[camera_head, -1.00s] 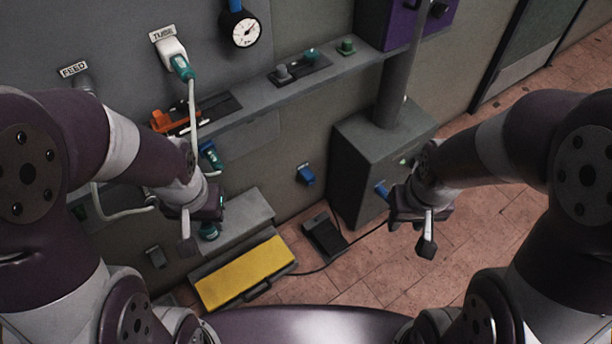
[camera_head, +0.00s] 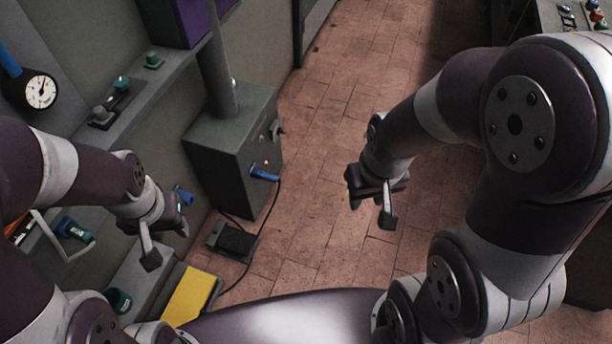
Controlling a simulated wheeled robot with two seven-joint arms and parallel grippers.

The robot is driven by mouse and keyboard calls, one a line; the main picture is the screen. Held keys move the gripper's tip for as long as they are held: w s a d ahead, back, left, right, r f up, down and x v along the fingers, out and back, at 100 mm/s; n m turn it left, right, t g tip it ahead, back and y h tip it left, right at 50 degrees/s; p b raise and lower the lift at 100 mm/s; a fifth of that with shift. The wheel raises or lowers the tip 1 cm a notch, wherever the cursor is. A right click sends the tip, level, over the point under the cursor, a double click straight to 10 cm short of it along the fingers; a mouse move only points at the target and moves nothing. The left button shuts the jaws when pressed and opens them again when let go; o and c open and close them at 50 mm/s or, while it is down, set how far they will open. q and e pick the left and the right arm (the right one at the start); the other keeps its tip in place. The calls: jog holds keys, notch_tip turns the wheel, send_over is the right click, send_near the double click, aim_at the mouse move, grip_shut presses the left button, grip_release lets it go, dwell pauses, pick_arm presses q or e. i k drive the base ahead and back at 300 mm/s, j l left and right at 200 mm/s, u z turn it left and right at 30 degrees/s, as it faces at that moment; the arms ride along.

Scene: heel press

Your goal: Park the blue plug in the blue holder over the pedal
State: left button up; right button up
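The blue plug (camera_head: 264,174) sits on the front face of a grey box, with a dark cable running from it down to the floor. The blue holder (camera_head: 184,196) is on the wall, left of the box, partly hidden behind my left gripper. The black pedal (camera_head: 235,241) lies on the floor below. My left gripper (camera_head: 155,228) appears open and empty, in front of the wall near the holder in the picture. My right gripper (camera_head: 376,196) appears open and empty over the tiled floor, right of the plug and apart from it.
The grey box (camera_head: 222,150) carries a thick post (camera_head: 220,70). A wall shelf (camera_head: 120,110) holds small green-topped parts. A yellow platform (camera_head: 190,296) is at lower left. A bench (camera_head: 570,35) with coloured parts is at upper right. Tiled floor (camera_head: 325,130) is open between.

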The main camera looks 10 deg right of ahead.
aim_at(266, 177)
jog(key=i+l+u, duration=0.1)
jog(key=u, duration=0.3)
jog(key=l+u, duration=0.2)
jog(key=u, duration=0.25)
jog(key=i+l+u, duration=0.1)
jog(key=u, duration=0.3)
jog(key=l+u, duration=0.2)
jog(key=l, duration=0.55)
jog(key=l+u, duration=0.2)
jog(key=l, duration=0.6)
jog(key=l+u, duration=0.2)
jog(key=l, duration=0.55)
jog(key=k+l+u, duration=0.2)
jog(key=l, duration=1.45)
jog(key=k, duration=0.05)
